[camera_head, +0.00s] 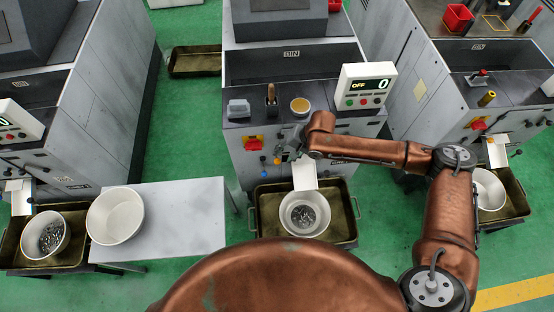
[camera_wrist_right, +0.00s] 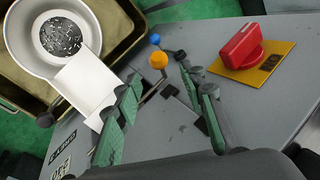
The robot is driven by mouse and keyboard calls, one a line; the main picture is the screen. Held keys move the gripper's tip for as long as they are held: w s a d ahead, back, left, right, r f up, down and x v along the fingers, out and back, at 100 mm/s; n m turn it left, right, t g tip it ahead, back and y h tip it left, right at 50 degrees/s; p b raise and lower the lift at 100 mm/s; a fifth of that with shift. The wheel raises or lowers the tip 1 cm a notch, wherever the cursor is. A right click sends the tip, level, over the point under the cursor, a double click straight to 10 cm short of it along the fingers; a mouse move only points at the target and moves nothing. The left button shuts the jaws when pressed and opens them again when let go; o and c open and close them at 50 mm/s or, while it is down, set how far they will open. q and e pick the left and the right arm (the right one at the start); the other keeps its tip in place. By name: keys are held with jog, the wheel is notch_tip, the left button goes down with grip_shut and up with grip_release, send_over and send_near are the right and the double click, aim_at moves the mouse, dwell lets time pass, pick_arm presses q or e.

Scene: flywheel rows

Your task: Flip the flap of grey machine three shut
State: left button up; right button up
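The grey machine (camera_head: 235,162) in front of me stands in the middle of the head view; I cannot read a number on it. A white flap or chute plate (camera_head: 304,175) slopes from its front down to a white bowl (camera_head: 303,228) of small metal parts. The plate also shows in the wrist view (camera_wrist_right: 88,82). My right gripper (camera_head: 284,152) is at the machine's front, just above and left of the plate. In the wrist view its fingers (camera_wrist_right: 160,88) are apart, with an orange ball knob (camera_wrist_right: 158,60) and a blue one (camera_wrist_right: 155,39) beyond them. My left gripper is out of view.
A red switch on a yellow plate (camera_wrist_right: 241,47) sits right of the fingers. The bowl stands in a dark olive tray (camera_head: 345,215). A grey table (camera_head: 185,215) with an empty white bowl (camera_head: 115,215) is left. Similar machines stand on both sides, with green floor between.

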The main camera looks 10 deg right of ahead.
aim_at(277, 160)
jog(key=b+x, duration=0.3)
jog(key=x, duration=0.4)
jog(key=shift+w+f, duration=0.15)
jog(key=shift+f, duration=0.15)
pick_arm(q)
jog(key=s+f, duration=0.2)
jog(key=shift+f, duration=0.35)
pick_arm(e)
jog(key=shift+c, duration=0.5)
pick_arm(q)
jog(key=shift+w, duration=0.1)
pick_arm(e)
grip_shut()
